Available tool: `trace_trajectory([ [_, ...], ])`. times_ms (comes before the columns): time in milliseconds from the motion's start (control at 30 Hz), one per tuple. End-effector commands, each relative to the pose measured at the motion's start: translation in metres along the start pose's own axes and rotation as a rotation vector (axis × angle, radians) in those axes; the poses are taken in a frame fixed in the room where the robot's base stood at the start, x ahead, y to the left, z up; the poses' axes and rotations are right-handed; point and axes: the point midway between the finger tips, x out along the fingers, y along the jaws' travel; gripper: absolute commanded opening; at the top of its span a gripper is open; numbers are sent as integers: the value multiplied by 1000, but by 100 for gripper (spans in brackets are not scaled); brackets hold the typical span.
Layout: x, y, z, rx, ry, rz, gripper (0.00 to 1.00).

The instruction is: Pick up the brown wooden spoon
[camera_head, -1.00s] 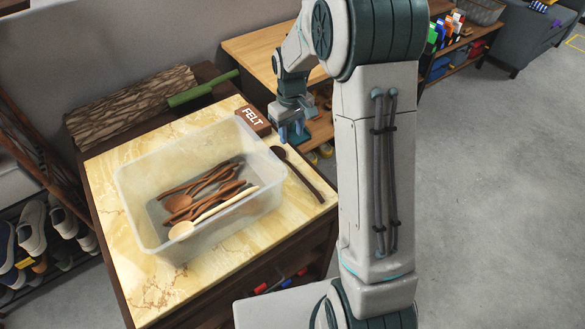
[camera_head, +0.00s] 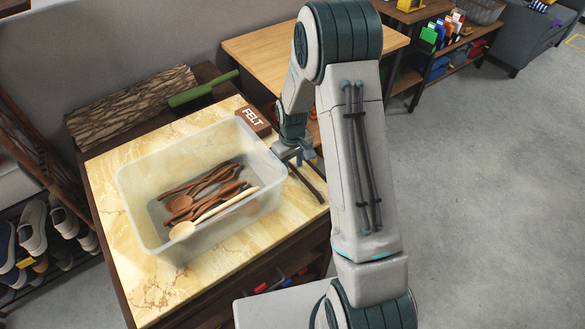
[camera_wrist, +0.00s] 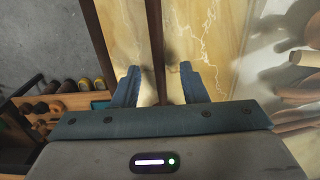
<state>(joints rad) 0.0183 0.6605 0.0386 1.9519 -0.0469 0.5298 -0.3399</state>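A dark brown wooden spoon (camera_head: 309,184) lies on the marble-patterned tabletop, outside the bin and to its right. Its bowl end is hidden behind my gripper in the head view. My gripper (camera_head: 297,156) is over that end, close to the bin's right corner. In the wrist view my gripper (camera_wrist: 158,74) is open, with one finger on each side of the spoon's handle (camera_wrist: 155,40). Gaps show between the fingers and the handle. Several brown spoons (camera_head: 205,187) and a paler spoon (camera_head: 215,209) lie in the translucent bin (camera_head: 152,232).
A brown block marked FELT (camera_head: 252,119) stands behind the bin. A green cylinder (camera_head: 203,89) and a bark-patterned roll (camera_head: 130,105) lie at the back. The bin's wall is close to my gripper. The tabletop's front left is clear.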

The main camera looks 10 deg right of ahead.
Motion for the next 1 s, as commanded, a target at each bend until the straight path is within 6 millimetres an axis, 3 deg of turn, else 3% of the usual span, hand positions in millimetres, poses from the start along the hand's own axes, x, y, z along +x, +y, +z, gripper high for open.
trace_trajectory([
  [167,0,0,0,0,0,0,39],
  [300,0,0,0,0,0,0,0],
  [733,-4,0,0,0,1,0,0],
  [1000,-33,0,-1,0,5,2,0],
])
